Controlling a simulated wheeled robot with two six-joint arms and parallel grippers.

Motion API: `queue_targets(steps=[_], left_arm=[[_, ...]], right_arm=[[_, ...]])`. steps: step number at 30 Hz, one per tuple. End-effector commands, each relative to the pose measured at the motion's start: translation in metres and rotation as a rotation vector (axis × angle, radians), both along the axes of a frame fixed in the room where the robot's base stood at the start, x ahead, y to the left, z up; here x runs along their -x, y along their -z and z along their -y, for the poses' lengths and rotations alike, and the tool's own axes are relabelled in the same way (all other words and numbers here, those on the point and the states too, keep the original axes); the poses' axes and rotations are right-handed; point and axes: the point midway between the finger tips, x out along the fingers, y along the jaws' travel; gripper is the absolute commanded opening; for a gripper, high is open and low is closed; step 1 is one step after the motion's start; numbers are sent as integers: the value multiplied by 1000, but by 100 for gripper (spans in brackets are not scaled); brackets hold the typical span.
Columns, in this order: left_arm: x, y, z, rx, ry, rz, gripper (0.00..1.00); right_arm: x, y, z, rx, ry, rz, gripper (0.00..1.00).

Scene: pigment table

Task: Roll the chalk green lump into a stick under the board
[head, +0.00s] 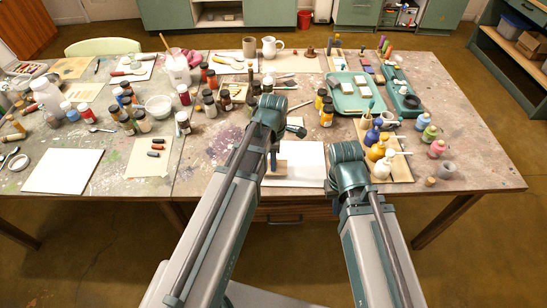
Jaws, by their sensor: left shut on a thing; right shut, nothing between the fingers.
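My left gripper (274,160) points down over the front middle of the table. It is shut on the small wooden board (279,171), which shows brown beside the fingers. The board is over the left part of a white sheet (308,160); I cannot tell whether it presses on anything. The chalk green lump cannot be made out; the board or my arm may hide it. My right gripper (347,163) is to the right of the sheet, shut and empty, its fingertips mostly hidden by its own wrist.
Squeeze bottles (377,152) stand close right of my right gripper on a wooden tray (402,171). Jars (327,115) stand behind the sheet. A green tray (348,105) lies further back. Another white sheet (63,170) and small dark sticks (156,147) lie at left.

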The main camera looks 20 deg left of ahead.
Motion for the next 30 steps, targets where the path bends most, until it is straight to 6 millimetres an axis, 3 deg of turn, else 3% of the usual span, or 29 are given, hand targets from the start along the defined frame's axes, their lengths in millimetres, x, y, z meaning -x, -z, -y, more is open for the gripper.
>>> queue_targets(steps=[8,30], left_arm=[[5,1,1,0,0,0,0],[-16,0,-4,0,0,0,0]], right_arm=[[0,1,0,0,0,0,0],[0,0,0,0,0,0,0]])
